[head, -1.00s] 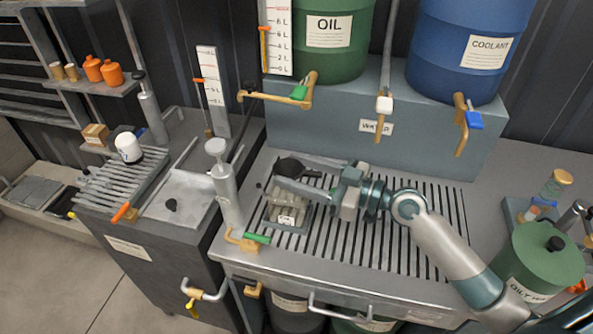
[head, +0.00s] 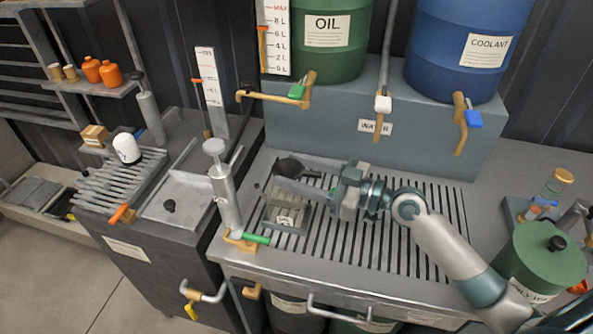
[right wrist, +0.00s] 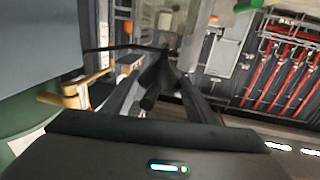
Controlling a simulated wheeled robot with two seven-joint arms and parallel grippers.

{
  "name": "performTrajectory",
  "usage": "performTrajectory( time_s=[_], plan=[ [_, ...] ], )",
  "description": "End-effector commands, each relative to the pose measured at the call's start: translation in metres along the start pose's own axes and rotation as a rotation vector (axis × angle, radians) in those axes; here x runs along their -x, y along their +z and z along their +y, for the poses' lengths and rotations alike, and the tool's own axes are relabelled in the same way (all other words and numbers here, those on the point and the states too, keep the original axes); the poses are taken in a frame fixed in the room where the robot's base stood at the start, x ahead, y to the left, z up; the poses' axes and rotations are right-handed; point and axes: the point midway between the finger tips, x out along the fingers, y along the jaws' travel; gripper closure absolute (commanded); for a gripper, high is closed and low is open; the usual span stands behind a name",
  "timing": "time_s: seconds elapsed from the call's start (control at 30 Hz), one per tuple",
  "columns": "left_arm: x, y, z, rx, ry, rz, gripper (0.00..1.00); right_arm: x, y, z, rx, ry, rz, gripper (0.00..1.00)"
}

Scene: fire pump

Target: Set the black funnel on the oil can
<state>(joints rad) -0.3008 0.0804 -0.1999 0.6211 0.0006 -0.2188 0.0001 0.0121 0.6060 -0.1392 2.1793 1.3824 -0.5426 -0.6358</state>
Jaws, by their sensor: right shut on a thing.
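The black funnel (head: 287,167) is in my right gripper (head: 303,178), above the slotted grate of the bench in the head view. In the right wrist view the funnel (right wrist: 158,78) sits between the two fingers (right wrist: 160,88), its narrow spout toward the camera. The right gripper is shut on it. My left gripper is not in view.
A grey hand pump (head: 225,195) stands left of the grate. The green oil drum (head: 328,55) and blue coolant drum (head: 470,70) stand behind, with taps overhanging the bench. A green lidded bin (head: 540,262) is at the right. The right half of the grate (head: 425,215) is mostly clear.

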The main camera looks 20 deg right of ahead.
Motion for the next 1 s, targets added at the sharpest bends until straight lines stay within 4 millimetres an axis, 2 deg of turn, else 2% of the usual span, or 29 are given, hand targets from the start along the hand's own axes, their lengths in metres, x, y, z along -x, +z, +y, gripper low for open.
performTrajectory(
  time_s=[0.2,1.0],
  plan=[
    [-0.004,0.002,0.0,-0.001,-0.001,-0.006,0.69,0.0,0.003,0.0,0.001,0.0,0.0,0.7],
    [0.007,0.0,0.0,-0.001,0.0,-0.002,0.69,0.0,-0.014,0.0,0.0,0.0,0.0,0.7]
  ],
)
